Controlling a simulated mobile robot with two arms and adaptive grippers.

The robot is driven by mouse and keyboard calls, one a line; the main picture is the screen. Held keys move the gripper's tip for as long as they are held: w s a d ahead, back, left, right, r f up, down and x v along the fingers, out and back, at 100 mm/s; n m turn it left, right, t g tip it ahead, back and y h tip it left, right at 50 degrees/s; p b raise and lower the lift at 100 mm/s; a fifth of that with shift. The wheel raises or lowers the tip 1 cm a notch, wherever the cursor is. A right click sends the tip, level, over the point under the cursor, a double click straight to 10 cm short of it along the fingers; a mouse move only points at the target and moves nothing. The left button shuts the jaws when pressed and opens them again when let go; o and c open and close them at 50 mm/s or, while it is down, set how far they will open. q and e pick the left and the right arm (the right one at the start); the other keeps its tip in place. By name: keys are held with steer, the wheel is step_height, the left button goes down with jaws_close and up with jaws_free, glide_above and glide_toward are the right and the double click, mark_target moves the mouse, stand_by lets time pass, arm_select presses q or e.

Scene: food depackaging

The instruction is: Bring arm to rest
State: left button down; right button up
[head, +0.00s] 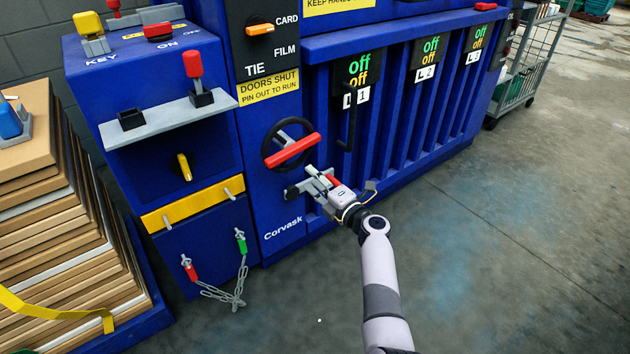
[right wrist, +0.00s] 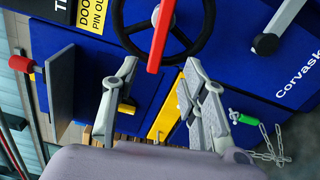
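My right arm (head: 380,275) reaches in from the bottom right of the head view toward the front of a blue machine. Its right gripper (head: 318,184) is just below the handwheel with a red bar (head: 291,150). In the right wrist view the two fingers of my right gripper (right wrist: 160,82) stand wide apart with nothing held between them. The handwheel (right wrist: 157,38) shows beyond the fingertips there. A grey lever with a dark knob (head: 291,192) is beside the gripper in the head view; it also shows in the right wrist view (right wrist: 266,43). My left gripper is out of view.
The blue machine (head: 340,215) fills the middle, with a grey shelf (head: 165,120) jutting out at left. Chained red and green pins (head: 240,240) hang low on its front. Stacked cardboard (head: 70,250) stands at left. A wire cart (head: 525,70) is at right. Open floor (head: 500,230) lies at right.

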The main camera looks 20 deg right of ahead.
stand_by(0.3)
steer(key=s+a+f+m+g+h, duration=0.25)
steer(key=s+f+m+g, duration=0.95)
steer(key=s+f+m, duration=2.15)
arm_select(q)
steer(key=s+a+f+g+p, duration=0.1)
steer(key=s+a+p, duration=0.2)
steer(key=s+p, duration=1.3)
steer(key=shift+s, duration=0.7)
arm_select(e)
steer(key=s+d+f+n+g+h, duration=0.1)
steer(key=s+n, duration=0.5)
steer(key=s, duration=0.8)
steer(key=s+d+f+n+g+h, duration=0.1)
steer(key=s+d+n, duration=0.4)
steer(key=s, duration=1)
steer(key=shift+s+n+g+h, duration=0.3)
steer(key=shift+n+g+h, duration=0.5)
steer(key=shift+g, duration=0.2)
